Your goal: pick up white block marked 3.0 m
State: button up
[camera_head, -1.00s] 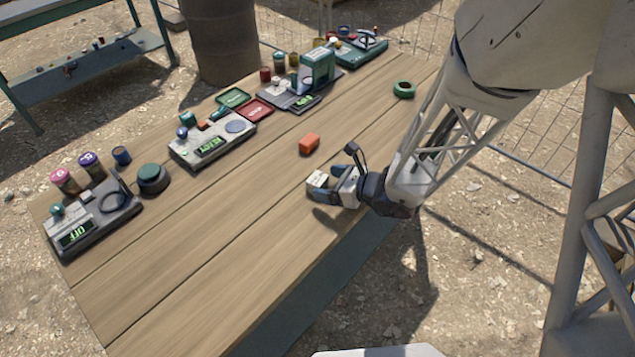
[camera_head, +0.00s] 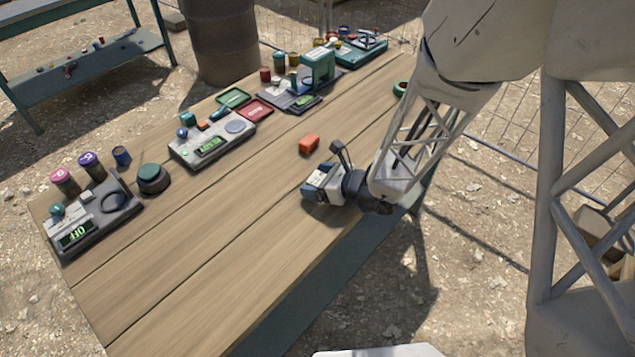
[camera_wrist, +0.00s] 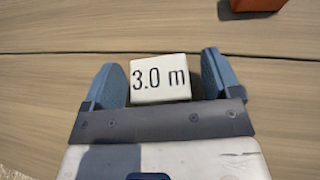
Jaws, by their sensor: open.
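The white block (camera_wrist: 160,79) marked "3.0 m" lies on the wooden table in the wrist view, its marking readable. My gripper (camera_wrist: 160,80) is open, with one blue finger on each side of the block.
An orange block (camera_head: 309,144) lies just beyond my gripper; its edge shows in the wrist view (camera_wrist: 255,4). The front of the wooden table (camera_head: 190,290) is clear.

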aim_at(318, 179)
jog(key=c, duration=1)
jog(key=shift+r, duration=0.15)
jog(key=shift+r, duration=0.8)
jog(key=shift+s+r, duration=0.1)
jog(key=shift+r, duration=0.8)
jog(key=s+d+r, duration=0.1)
jog(key=s+d, duration=0.3)
jog(key=s, duration=1.1)
jog(key=shift+r, duration=0.15)
jog(key=shift+s, duration=0.1)
